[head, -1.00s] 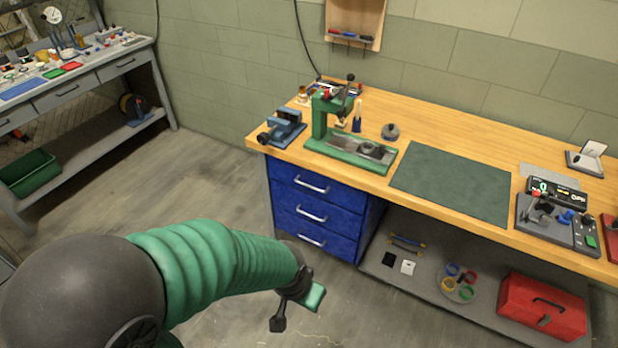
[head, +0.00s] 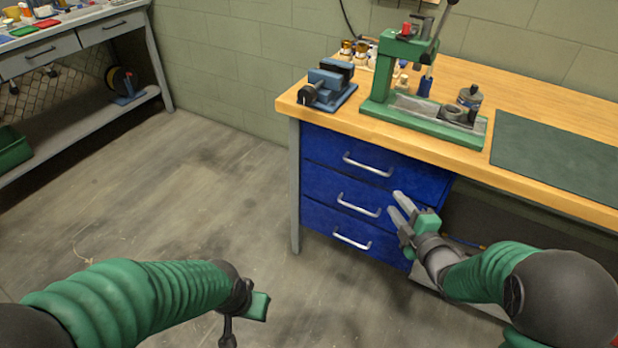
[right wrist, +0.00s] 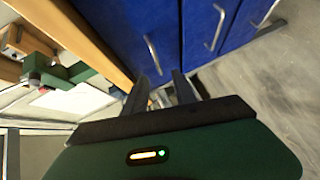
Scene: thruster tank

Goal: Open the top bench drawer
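The bench's blue top drawer (head: 335,152) is shut, right under the wooden top, with a silver bar handle (head: 368,165) across its front. In the right wrist view the top drawer's handle (right wrist: 153,54) shows just beyond the fingertips, on the left of the blue fronts. My right gripper (head: 393,203) is in front of the drawer unit's right side, with its two fingers apart and nothing between them. It is not touching a handle. My left gripper (head: 247,318) is low over the floor, left of the drawers, and its finger opening is unclear.
The shut middle drawer (head: 325,184) and bottom drawer (head: 320,218) lie below. A blue vise (head: 330,88) and green press (head: 420,115) stand on the bench top (head: 480,170). The floor (head: 190,200) before the drawers is clear.

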